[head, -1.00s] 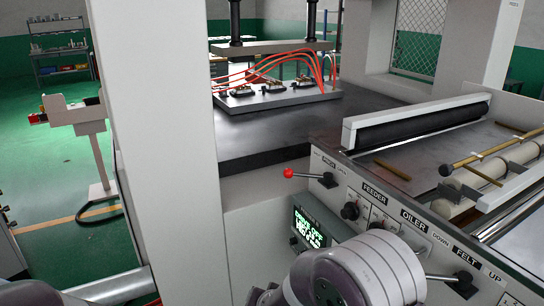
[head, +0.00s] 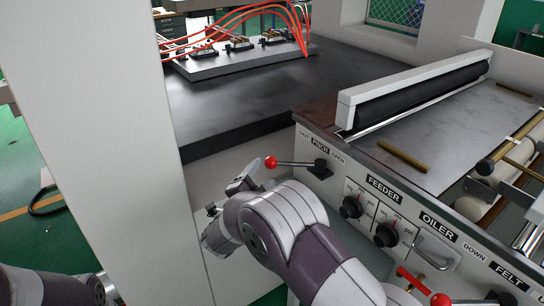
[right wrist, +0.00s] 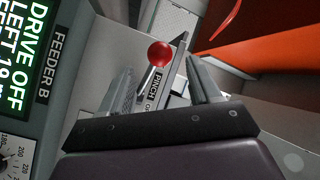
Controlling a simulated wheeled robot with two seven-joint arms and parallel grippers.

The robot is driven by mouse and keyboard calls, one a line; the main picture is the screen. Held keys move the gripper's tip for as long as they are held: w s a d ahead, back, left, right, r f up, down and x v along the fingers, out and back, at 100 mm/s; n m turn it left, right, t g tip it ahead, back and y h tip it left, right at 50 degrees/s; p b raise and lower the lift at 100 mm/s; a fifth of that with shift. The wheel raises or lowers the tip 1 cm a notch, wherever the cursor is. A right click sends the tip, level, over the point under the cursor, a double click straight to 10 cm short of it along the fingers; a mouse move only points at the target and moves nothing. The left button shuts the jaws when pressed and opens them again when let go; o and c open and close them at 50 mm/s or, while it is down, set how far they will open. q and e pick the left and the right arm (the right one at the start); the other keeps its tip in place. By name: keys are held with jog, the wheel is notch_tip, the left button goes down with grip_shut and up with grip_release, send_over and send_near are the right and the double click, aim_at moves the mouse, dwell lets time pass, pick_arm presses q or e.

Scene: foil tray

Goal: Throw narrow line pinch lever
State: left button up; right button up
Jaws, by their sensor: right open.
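The pinch lever (head: 296,164) is a thin rod with a red ball knob (head: 271,162) on the machine's front panel, under the PINCH label. It points left from its dark pivot, towards the left-hand word of the label. My right gripper (head: 232,190) is open, with its fingers just left of and below the knob in the head view. In the right wrist view, the red knob (right wrist: 159,54) shows between the two finger lines, near the fingertips; I cannot tell whether they touch it. My left gripper is out of view.
FEEDER dials (head: 351,206) sit right of the pinch lever. Another red-knobbed lever (head: 440,299) is at the lower right. A white upright (head: 110,130) stands left of my right arm. A dark press bed (head: 230,100) lies behind, with red hoses above. A lit display (right wrist: 25,45) is beside the gripper.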

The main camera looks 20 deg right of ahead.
aim_at(269, 166)
jog(key=x, duration=0.7)
jog(key=shift+w+d+p, duration=0.2)
jog(key=shift+p, duration=0.15)
jog(key=shift+w+d+f, duration=0.1)
jog(key=shift+w+d, duration=0.2)
jog(key=shift+w, duration=0.3)
jog(key=shift+s, duration=0.1)
grip_shut()
